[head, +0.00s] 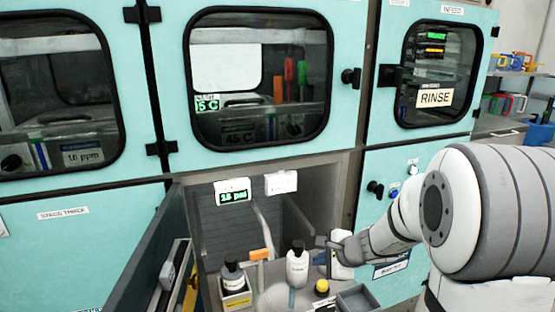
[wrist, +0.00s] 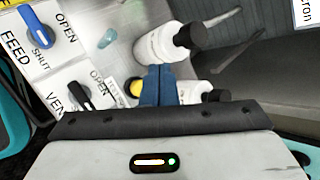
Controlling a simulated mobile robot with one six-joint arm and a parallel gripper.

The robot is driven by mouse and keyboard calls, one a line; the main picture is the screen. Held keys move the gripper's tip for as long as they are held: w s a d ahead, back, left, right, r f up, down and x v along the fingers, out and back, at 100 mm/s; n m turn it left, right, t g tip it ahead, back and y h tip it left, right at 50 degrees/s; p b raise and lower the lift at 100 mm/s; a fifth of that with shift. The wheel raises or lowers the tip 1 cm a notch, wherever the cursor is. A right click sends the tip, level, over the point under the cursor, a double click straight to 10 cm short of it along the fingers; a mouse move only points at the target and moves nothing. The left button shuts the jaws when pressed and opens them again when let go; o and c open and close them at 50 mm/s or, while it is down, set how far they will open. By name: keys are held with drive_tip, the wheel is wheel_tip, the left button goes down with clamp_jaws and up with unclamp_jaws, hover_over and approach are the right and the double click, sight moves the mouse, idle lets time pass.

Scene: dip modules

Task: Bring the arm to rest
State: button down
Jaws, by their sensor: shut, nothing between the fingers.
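My gripper (head: 321,258) is in front of the open lower bay, just right of a white bottle with a dark cap (head: 297,266). My arm reaches in from the right. In the wrist view its blue fingers (wrist: 158,84) are together with nothing between them. The same white bottle (wrist: 165,43) lies just beyond the fingertips there; I cannot tell if they touch it.
A second bottle (head: 233,276) stands at the bay's left. A yellow button (head: 322,286) and a grey tray (head: 357,300) are below my gripper. A blue feed valve (wrist: 38,28) and a black vent valve (wrist: 80,95) show at left in the wrist view.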

drive_tip(key=s+a+r+n+g+p, duration=0.2)
drive_tip(key=s+r+n, duration=0.3)
drive_tip(key=s, duration=0.2)
drive_tip(key=s+a+r+n+g+p, duration=0.2)
drive_tip(key=s+r+n+p, duration=0.1)
drive_tip(key=s+r+n, duration=0.3)
drive_tip(key=s+d+r+n+h+p, duration=0.2)
drive_tip(key=s+d+r+n+h, duration=0.2)
drive_tip(key=s, duration=0.7)
drive_tip(key=shift+d+r+n+g+h+p, duration=0.15)
drive_tip(key=shift+d+n+g+h+p, duration=0.2)
drive_tip(key=shift+d+n+h, duration=0.6)
drive_tip(key=shift+d+n+y, duration=0.2)
drive_tip(key=shift+n+y, duration=0.05)
idle(2.4)
